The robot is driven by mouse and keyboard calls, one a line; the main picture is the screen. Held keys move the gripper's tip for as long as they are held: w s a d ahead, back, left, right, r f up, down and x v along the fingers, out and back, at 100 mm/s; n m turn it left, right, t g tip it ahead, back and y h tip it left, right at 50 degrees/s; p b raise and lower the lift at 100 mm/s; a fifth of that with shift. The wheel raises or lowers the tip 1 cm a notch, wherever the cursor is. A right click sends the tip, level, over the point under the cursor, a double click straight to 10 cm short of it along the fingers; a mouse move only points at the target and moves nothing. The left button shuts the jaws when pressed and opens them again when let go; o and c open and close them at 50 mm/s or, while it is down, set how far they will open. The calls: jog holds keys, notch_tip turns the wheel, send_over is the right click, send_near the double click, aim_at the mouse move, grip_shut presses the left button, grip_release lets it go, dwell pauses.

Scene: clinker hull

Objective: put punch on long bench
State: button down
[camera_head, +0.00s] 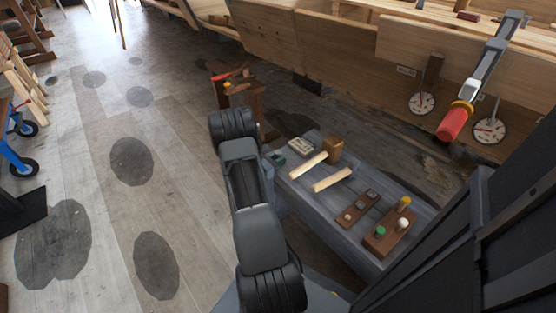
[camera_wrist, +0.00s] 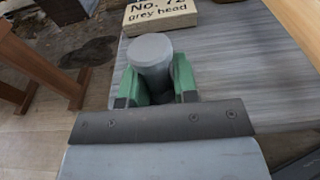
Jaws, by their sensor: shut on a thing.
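My gripper (camera_wrist: 155,92) has green fingers and is shut on a grey cylinder with a rounded top, the punch (camera_wrist: 150,50). It stands roughly upright between the fingers, and its lower end is hidden. In the head view the green fingers of my gripper (camera_head: 275,158) show at the far left edge of a long grey plank-topped bench (camera_head: 315,210). The bench top also shows in the wrist view (camera_wrist: 235,70). I cannot tell whether the punch touches the bench.
The bench holds a mallet (camera_head: 333,150), a pale wooden stick (camera_head: 333,179), a brown strip (camera_head: 360,207) with small pieces and a brown block (camera_head: 388,236) with coloured pegs. The wooden hull (camera_head: 340,50) rises behind. Open floor (camera_head: 190,160) lies to the left.

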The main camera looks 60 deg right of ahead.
jog(key=shift+f, duration=0.3)
jog(key=c, duration=1.2)
grip_release()
jog(key=shift+o, duration=1.3)
jog(key=shift+f, duration=0.1)
jog(key=shift+o, duration=0.3)
jog(key=shift+s+a, duration=0.1)
jog(key=shift+s, duration=0.05)
jog(key=shift+f, duration=0.1)
jog(key=shift+r, duration=0.35)
jog(key=p+v, duration=0.3)
jog(key=v, duration=0.9)
jog(key=shift+r, duration=0.2)
